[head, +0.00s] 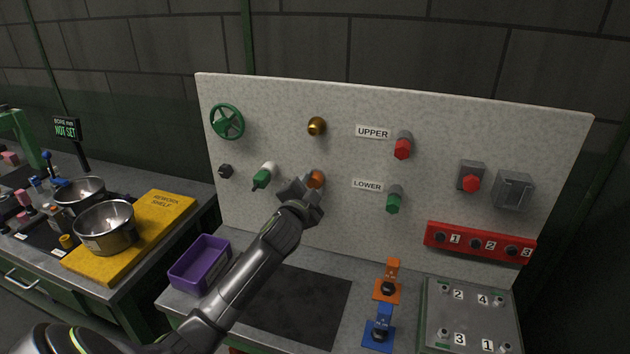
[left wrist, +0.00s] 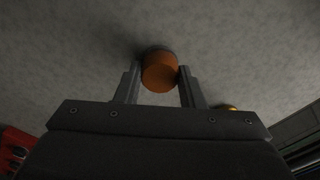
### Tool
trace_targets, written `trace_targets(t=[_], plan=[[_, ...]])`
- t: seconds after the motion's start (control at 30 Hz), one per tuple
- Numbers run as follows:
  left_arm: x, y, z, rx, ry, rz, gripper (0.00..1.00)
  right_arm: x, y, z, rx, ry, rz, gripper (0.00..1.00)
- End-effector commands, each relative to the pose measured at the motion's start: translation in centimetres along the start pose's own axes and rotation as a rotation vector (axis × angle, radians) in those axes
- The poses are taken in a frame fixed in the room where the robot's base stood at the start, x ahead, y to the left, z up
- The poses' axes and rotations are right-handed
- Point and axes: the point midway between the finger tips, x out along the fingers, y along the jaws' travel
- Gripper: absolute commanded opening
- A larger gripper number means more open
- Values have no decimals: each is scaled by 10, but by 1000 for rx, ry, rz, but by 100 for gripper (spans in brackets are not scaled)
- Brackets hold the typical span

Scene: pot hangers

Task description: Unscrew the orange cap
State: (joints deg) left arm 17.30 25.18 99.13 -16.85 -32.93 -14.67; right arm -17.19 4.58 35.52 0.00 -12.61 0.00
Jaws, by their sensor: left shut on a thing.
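The orange cap (head: 317,179) sits on the upright speckled panel (head: 300,100), below a brass knob. In the left wrist view the cap (left wrist: 160,72) is a short orange cylinder against the panel. My left gripper (head: 302,192) reaches up to the cap from below in the head view and hides part of it. In the left wrist view the two fingers of the left gripper (left wrist: 160,82) stand on either side of the cap and are shut on it. Whether its thread is loose cannot be told. My right gripper is not in view.
The brass knob (head: 316,126) is above the cap, and a green-and-white handle (head: 264,176) is to its left. A green-capped fitting (head: 394,200) is to the right. A purple bin (head: 200,262) and a dark mat (head: 295,302) are on the bench below.

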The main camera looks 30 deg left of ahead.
Motion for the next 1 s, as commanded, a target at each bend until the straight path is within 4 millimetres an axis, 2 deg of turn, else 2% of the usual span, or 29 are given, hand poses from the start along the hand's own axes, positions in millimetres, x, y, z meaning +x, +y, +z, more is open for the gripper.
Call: trace_targets(t=[1.0], plan=[[-1, 0, 0, -1147, -1, 0, 8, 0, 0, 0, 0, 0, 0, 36]])
